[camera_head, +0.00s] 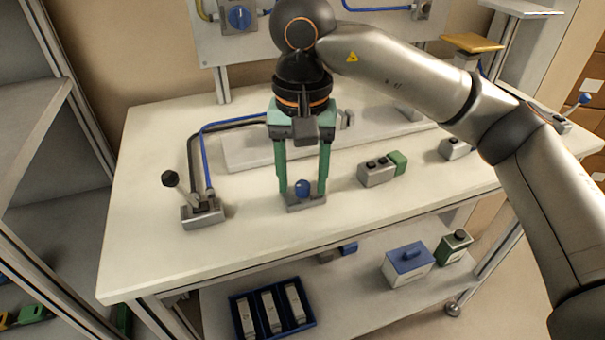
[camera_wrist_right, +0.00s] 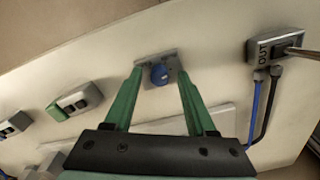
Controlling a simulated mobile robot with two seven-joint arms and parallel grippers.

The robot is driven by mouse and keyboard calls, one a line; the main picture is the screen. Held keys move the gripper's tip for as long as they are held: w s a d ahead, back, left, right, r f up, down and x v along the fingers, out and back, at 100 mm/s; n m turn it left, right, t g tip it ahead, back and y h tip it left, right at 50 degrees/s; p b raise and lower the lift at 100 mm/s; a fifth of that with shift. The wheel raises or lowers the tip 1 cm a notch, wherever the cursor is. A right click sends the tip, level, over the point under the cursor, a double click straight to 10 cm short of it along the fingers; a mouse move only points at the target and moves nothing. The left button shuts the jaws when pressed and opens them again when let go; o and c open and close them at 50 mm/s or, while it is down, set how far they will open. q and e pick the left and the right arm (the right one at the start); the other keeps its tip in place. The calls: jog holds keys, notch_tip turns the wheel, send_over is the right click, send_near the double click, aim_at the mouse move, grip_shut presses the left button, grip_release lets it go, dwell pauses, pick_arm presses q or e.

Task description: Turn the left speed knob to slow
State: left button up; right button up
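A blue round knob (camera_head: 302,187) sits on a small grey base (camera_head: 306,203) near the front middle of the white table. It also shows in the right wrist view (camera_wrist_right: 158,74). My right gripper (camera_head: 303,190) points down over it, with its two green fingers apart, one on each side of the knob. In the right wrist view the fingers (camera_wrist_right: 161,75) show gaps to the knob, so it does not look gripped. Any speed markings are too small to read. My left gripper is not in view.
A black-knobbed lever on a grey box (camera_head: 203,214) with hoses stands to the left. A grey-and-green button box (camera_head: 380,170) stands to the right. A raised back panel carries another blue knob (camera_head: 239,17). The table's front strip (camera_head: 250,245) is clear.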

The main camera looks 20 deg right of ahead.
aim_at(303, 184)
notch_tip(303, 184, up, 12)
jog(key=p, duration=0.3)
jog(key=shift+r+p, duration=0.25)
jog(key=shift+p, duration=0.1)
dwell(0.4)
